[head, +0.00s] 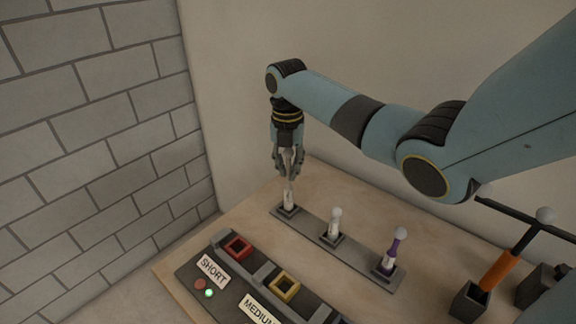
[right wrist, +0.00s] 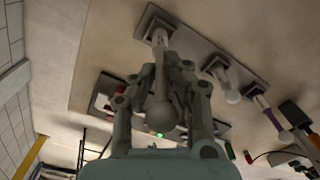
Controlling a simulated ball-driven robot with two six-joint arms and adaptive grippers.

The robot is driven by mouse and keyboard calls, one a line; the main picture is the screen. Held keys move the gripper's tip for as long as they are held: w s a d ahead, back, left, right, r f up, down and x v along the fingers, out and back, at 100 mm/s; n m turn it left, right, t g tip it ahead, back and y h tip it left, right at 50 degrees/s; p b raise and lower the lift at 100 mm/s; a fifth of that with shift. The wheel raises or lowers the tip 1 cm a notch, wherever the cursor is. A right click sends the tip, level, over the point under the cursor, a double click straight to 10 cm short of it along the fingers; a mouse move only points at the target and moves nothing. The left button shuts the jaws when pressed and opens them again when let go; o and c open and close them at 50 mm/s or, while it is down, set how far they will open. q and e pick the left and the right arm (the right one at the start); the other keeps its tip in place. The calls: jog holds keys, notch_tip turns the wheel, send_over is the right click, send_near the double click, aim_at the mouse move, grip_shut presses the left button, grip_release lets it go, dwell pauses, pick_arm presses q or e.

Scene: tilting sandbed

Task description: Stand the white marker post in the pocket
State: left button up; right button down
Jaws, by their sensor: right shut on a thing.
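A pale, white-looking post (head: 289,199) with a round knob stands in the left holder of a grey rack strip (head: 311,228). My right gripper (head: 289,172) comes down over it from above, fingers shut around its upper part. In the right wrist view my gripper (right wrist: 164,78) closes on the post, whose knob (right wrist: 162,115) is nearest the camera; its foot is in the square holder. Square pockets sit on a dark console: a red-framed one (head: 238,247) by the SHORT label and a yellow-framed one (head: 285,286) by the MEDIUM label. My left gripper is out of view.
On the same strip stand a shorter white post (head: 335,222) in the middle and a purple-and-white post (head: 396,250) at the right. An orange-handled tool (head: 499,270) leans in a dark box at the right. A block wall (head: 95,110) closes off the left.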

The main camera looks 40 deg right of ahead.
jog(key=shift+f, duration=0.55)
jog(key=c, duration=1.3)
grip_release()
jog(key=shift+c, duration=0.2)
notch_tip(320, 180, up, 12)
